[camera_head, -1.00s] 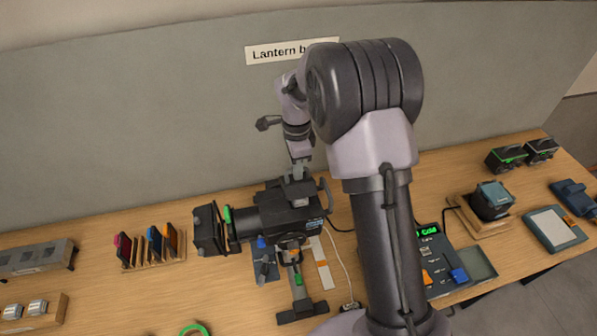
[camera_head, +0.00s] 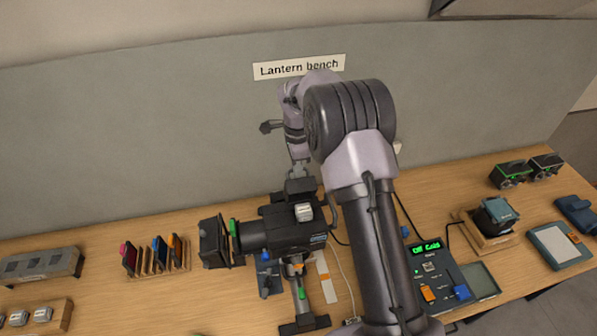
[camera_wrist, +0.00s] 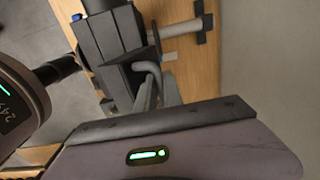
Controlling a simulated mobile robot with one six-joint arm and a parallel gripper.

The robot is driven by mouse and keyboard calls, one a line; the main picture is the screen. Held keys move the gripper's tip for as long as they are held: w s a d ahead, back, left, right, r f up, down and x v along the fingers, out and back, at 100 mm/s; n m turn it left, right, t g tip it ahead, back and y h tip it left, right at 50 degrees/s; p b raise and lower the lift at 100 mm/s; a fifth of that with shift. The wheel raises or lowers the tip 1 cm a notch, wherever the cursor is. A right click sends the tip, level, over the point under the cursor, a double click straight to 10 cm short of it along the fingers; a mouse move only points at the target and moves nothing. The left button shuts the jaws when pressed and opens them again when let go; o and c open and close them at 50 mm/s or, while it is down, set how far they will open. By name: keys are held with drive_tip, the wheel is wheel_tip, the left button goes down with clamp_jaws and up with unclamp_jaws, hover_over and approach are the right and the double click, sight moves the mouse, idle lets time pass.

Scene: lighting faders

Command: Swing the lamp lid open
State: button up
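The black lamp (camera_head: 285,238) stands on the bench with its lens end to the left. A dark panel (camera_head: 300,187), seemingly its lid, stands tilted up at the back of the lamp's top. A pale silvery part (camera_head: 304,212) shows in front of it. My gripper is just above and behind this panel; its fingers are small and partly hidden in the head view. In the wrist view, my gripper (camera_wrist: 158,92) has its grey fingers close to a bent grey bar (camera_wrist: 150,69) beside the dark lamp housing (camera_wrist: 112,42). Whether they grip it is unclear.
Coloured filters (camera_head: 155,258) stand in a rack left of the lamp. A control desk (camera_head: 440,285) with a green display is on the right, beside a wooden stand (camera_head: 485,237). My arm hides part of the bench right of the lamp. A cable runs beside the lamp.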

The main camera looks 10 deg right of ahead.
drive_tip(key=shift+w+f, duration=0.3)
drive_tip(key=shift+w, duration=0.35)
drive_tip(key=shift+w+f, duration=0.3)
drive_tip(key=shift+w, duration=0.35)
drive_tip(key=o, duration=0.6)
drive_tip(key=shift+s, duration=0.1)
drive_tip(key=o, duration=1)
drive_tip(key=shift+f, duration=0.1)
drive_tip(key=shift+c, duration=0.4)
drive_tip(key=o, duration=0.3)
drive_tip(key=shift+w+p, duration=0.6)
drive_tip(key=shift+p, duration=0.1)
drive_tip(key=w, duration=0.1)
drive_tip(key=w+p, duration=0.2)
drive_tip(key=shift+w+r, duration=0.15)
drive_tip(key=shift+r, duration=0.15)
